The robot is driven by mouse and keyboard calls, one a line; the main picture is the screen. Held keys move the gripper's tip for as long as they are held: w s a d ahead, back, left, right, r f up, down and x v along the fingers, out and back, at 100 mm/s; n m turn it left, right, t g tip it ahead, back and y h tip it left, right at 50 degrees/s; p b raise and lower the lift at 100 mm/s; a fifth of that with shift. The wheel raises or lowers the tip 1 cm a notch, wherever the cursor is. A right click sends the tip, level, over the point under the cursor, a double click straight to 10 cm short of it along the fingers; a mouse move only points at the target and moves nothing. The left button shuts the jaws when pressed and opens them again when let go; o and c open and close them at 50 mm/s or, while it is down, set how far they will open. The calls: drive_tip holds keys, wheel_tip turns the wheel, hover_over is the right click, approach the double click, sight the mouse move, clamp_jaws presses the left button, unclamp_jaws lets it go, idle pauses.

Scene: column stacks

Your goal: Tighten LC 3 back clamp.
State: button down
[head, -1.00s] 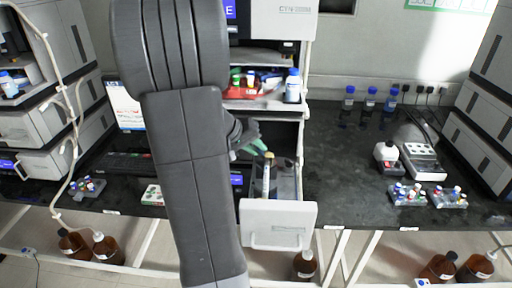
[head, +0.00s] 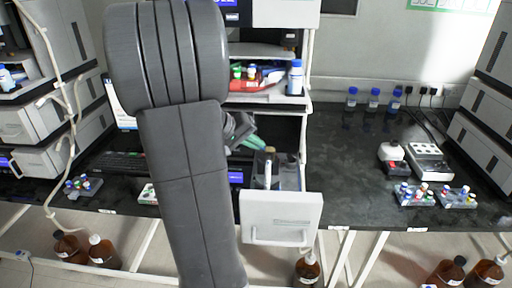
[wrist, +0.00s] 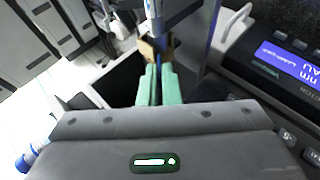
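An open white-fronted drawer (head: 281,219) stands out from the middle instrument stack. A slim pale column (head: 267,174) stands in it. In the wrist view the column (wrist: 153,10) runs down from the top edge to a brownish clamp (wrist: 156,48). My gripper (head: 252,143) has green fingers and is at the back of the drawer. In the wrist view my gripper (wrist: 158,72) has its fingertips close together, right at the clamp. Whether they touch it or pinch anything is unclear. My arm covers part of the stack in the head view.
A shelf above the drawer holds a red tray (head: 250,86) and a blue-capped bottle (head: 295,78). Vial racks (head: 416,194) and a white-topped device (head: 429,161) stand on the right bench. The bench between them and the drawer is clear. An instrument display (wrist: 290,55) lies right of my gripper.

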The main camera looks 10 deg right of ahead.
drive_tip(key=c, duration=1.6)
unclamp_jaws()
drive_tip(key=shift+a+r, duration=0.1)
drive_tip(key=v, duration=1.3)
drive_tip(key=shift+s+a+r, duration=0.1)
drive_tip(key=shift+a+r, duration=0.1)
drive_tip(key=x, duration=1.4)
drive_tip(key=shift+r+p, duration=0.1)
drive_tip(key=shift+p, duration=0.2)
drive_tip(key=shift+b, duration=0.3)
